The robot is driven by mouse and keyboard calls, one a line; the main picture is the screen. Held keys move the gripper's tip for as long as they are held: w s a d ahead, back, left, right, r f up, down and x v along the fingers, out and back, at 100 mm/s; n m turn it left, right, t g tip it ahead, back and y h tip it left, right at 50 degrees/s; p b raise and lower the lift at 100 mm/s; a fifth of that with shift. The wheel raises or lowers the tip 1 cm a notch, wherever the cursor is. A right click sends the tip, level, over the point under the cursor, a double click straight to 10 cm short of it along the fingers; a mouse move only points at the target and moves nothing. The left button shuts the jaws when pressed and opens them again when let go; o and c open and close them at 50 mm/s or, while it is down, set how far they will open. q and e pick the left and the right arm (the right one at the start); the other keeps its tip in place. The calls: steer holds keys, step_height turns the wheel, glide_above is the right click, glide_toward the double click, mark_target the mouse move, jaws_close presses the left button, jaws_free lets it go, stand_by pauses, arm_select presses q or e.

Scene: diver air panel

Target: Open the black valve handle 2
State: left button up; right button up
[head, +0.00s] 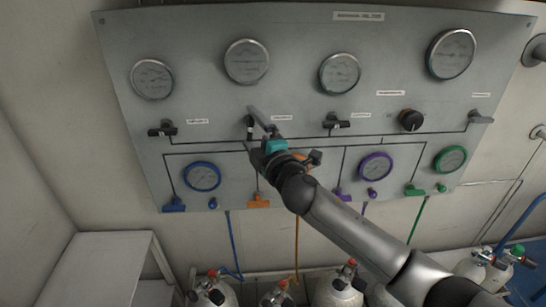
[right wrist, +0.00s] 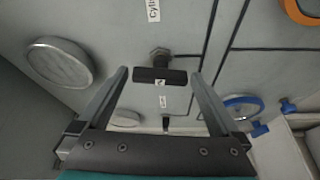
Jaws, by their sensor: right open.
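A black valve handle (head: 250,121) sits on the grey panel, second from the left in the row of valves, partly hidden by my gripper. In the right wrist view the black handle (right wrist: 160,76) lies crosswise between my fingertips, with a small white tag whose number I cannot read. My right gripper (head: 248,127) is open, one finger on each side of the handle. In the wrist view a narrow gap shows at each end of the handle. Whether the fingertips reach around it in depth I cannot tell. My left gripper is not in view.
Other black handles flank it at left (head: 162,131) and right (head: 337,122), with a black knob (head: 411,120) farther right. A blue gauge (head: 202,176) and an orange valve (head: 259,201) are below. Gas cylinders (head: 338,288) stand under the panel. A grey shelf (head: 90,270) is lower left.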

arm_select(q)
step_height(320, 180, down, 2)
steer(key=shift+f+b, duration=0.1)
steer(key=shift+b, duration=1)
arm_select(e)
steer(key=v, duration=1.3)
steer(key=shift+s+d, duration=0.15)
steer(key=shift+s, duration=0.15)
